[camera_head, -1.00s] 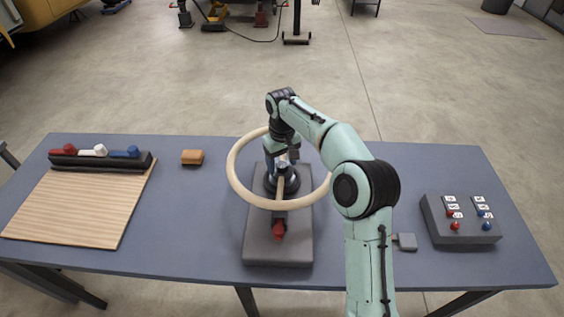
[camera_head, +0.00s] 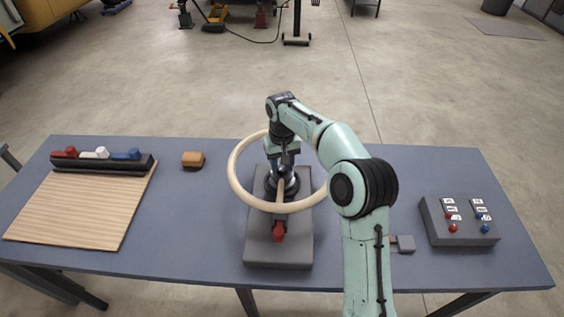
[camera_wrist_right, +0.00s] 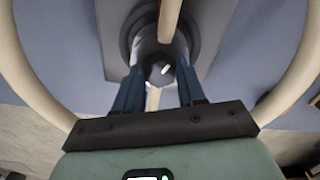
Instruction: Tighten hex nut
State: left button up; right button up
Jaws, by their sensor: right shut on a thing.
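A pale wooden ring wheel (camera_head: 238,192) with a spoke sits over a dark round hub (camera_head: 267,185) on a grey base block (camera_head: 278,252) in the head view. My right gripper (camera_head: 283,176) points down at the hub, inside the ring. In the right wrist view its two blue fingers (camera_wrist_right: 159,78) are closed on a small dark metal nut (camera_wrist_right: 158,72) at the hub's centre. The nut is mostly hidden in the head view, and its thread cannot be seen. A red piece (camera_head: 279,232) is at the front of the base. My left gripper is out of view.
A wooden board (camera_head: 75,212) and a black rack (camera_head: 103,166) with red, white and blue pieces lie at the left. A grey switch box (camera_head: 460,236) stands right, beyond my right arm.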

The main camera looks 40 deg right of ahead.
aim_at(282, 168)
jog(key=m+p, duration=0.1)
jog(key=m, duration=0.5)
jog(key=shift+a+p, duration=0.1)
jog(key=shift+p, duration=0.3)
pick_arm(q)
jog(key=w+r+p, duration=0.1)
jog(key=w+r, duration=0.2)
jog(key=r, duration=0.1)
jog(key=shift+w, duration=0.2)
pick_arm(e)
jog(key=m, duration=0.5)
jog(key=shift+m, duration=0.3)
jog(key=o, duration=1.1)
jog(key=shift+c, duration=0.2)
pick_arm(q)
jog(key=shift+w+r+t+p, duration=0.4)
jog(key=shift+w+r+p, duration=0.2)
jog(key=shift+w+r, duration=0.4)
pick_arm(e)
notch_tip(282, 168, up, 13)
jog(key=shift+r, duration=0.15)
